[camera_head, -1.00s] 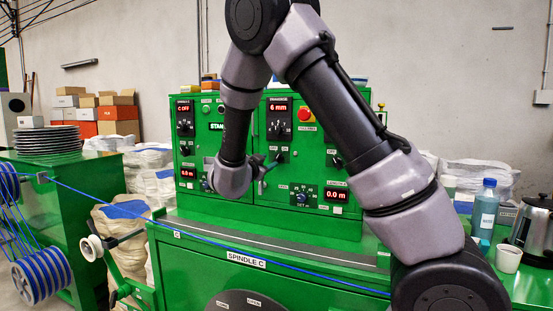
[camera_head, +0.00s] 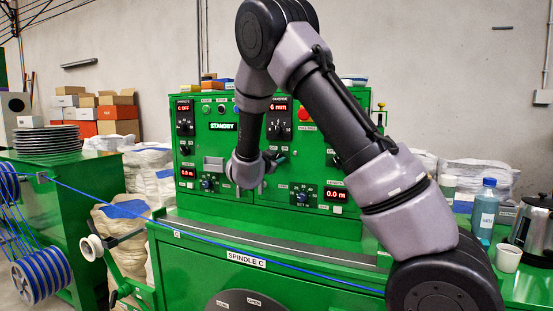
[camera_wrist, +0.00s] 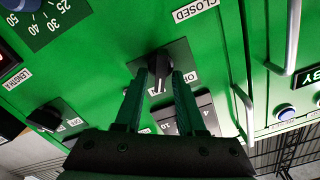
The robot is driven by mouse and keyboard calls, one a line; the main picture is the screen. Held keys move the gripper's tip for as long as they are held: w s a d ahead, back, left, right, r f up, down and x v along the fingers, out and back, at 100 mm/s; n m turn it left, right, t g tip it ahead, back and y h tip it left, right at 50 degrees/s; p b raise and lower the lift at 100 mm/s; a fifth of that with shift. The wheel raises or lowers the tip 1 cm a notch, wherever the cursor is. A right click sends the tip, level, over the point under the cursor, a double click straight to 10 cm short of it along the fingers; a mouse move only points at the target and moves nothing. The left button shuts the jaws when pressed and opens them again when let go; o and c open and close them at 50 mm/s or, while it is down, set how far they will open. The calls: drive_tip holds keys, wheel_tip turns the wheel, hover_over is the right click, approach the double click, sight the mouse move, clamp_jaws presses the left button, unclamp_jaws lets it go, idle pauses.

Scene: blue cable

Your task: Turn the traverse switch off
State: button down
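The green control cabinet (camera_head: 320,215) stands ahead. In the wrist view a black rotary switch knob (camera_wrist: 158,68) sits on a dark square plate. A white mark shows on its end, and an ON label (camera_wrist: 189,77) and a partly covered label flank it. I cannot read a traverse name beside it. My gripper (camera_wrist: 160,74) is open, with its two green fingers on either side of this knob; I cannot tell whether they touch it. In the head view my gripper (camera_head: 274,159) is at the middle of the cabinet front, and its wrist hides part of the panel.
Other dials, displays, a red button (camera_head: 304,113) and a STANDBY display (camera_head: 223,126) surround the switch. Metal handles (camera_wrist: 243,108) stand out nearby. A blue cable (camera_head: 130,206) runs across in front. A blue bottle (camera_head: 485,210), cup (camera_head: 508,258) and kettle (camera_head: 535,230) stand at right.

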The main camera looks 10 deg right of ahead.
drive_tip(key=shift+n, duration=0.3)
drive_tip(key=n, duration=0.7)
drive_tip(key=a+n, duration=0.1)
drive_tip(key=n, duration=0.3)
drive_tip(key=shift+w, duration=0.2)
drive_tip(key=shift+n, duration=0.3)
idle(0.3)
drive_tip(key=c, duration=0.9)
unclamp_jaws()
drive_tip(key=v, duration=1)
drive_tip(key=shift+s+a, duration=0.2)
drive_tip(key=shift+s, duration=0.1)
